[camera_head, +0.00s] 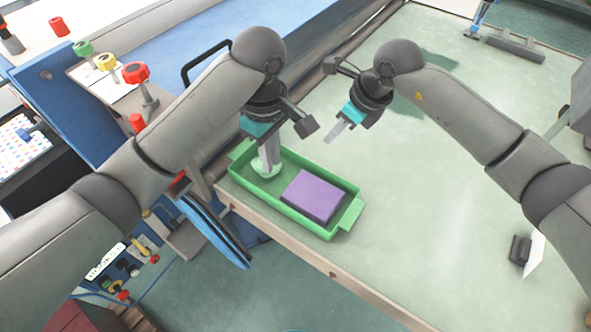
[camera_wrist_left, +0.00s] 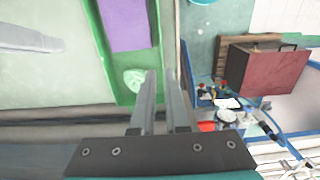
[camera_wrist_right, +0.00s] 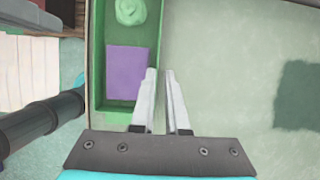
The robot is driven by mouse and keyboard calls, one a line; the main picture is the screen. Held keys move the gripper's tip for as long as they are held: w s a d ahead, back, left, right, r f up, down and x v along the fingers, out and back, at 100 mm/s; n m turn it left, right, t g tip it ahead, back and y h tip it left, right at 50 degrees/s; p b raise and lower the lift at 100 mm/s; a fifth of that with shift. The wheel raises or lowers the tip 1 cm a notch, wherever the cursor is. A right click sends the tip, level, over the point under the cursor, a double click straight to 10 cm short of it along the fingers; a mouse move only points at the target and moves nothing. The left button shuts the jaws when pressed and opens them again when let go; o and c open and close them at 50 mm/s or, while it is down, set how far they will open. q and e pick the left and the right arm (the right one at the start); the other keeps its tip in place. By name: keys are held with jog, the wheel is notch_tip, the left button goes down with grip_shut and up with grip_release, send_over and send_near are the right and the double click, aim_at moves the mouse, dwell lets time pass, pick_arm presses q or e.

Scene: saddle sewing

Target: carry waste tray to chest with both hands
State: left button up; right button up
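The green waste tray (camera_head: 346,223) lies on the table's near left edge, with end tabs. It holds a purple block (camera_head: 314,195) and a pale green lump (camera_head: 266,168). My left gripper (camera_head: 268,170) points down at the tray's left end; its fingers show a narrow gap in the left wrist view (camera_wrist_left: 161,82). I cannot tell whether they touch the tray wall. My right gripper (camera_head: 334,132) is apart from the tray, above the table behind it. Its fingers show a narrow, empty gap in the right wrist view (camera_wrist_right: 161,78).
A dark red box (camera_wrist_left: 262,68), possibly the chest, stands on the floor beyond the table edge. A blue machine with coloured knobs (camera_head: 136,72) stands at left. A small dark object with a white card (camera_head: 521,250) lies at right. The tabletop's middle (camera_head: 440,190) is clear.

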aim_at(275, 200)
pick_arm(q)
jog(key=shift+s, duration=0.25)
pick_arm(e)
jog(key=shift+s, duration=0.25)
